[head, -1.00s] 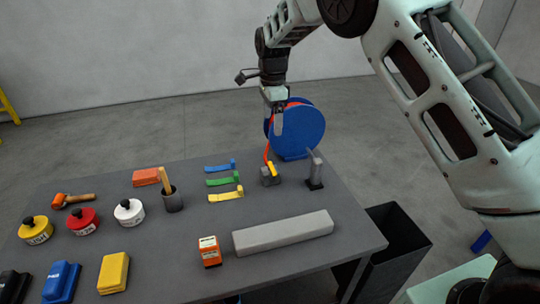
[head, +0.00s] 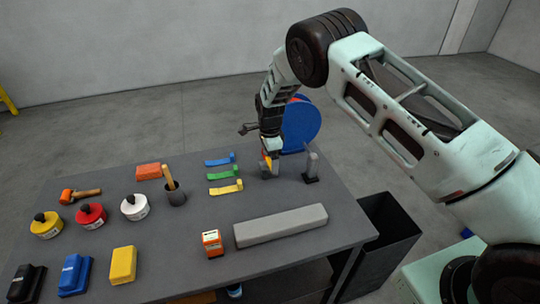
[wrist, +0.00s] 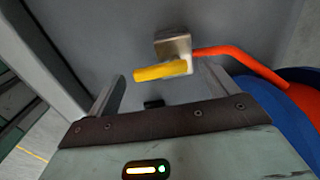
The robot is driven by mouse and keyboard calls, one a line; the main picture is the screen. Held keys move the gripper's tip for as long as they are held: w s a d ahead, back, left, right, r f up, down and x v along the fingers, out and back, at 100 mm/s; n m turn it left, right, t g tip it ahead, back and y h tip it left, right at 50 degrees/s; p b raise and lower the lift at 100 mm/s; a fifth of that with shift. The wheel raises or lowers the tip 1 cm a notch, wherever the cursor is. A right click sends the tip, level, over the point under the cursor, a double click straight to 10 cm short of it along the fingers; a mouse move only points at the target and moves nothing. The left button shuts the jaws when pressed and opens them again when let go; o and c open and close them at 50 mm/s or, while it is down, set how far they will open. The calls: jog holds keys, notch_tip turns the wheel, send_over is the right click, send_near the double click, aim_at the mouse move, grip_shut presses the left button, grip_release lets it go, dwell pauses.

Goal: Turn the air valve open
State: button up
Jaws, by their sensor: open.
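The air valve is a small metal block (wrist: 174,47) with a yellow handle (wrist: 160,71), seen in the wrist view just beyond my gripper. An orange-red hose (wrist: 235,56) runs from the block to the right. In the head view the valve (head: 266,173) stands near the table's far right edge, partly hidden by my gripper. My gripper (head: 270,158) is right above it, pointing down. In the wrist view my gripper (wrist: 165,92) is open and empty, its two fingers apart on either side of the handle's lower end. I see no clear contact.
A blue hose reel (head: 301,126) stands behind the valve. A grey upright piece on a black base (head: 312,166) is close on the right. Green, blue and yellow strips (head: 224,175) lie to the left. A long grey bar (head: 280,226) lies in front, with a black bin (head: 388,235) beside the table.

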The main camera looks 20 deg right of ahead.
jog(key=shift+f, duration=0.15)
jog(key=c, duration=1)
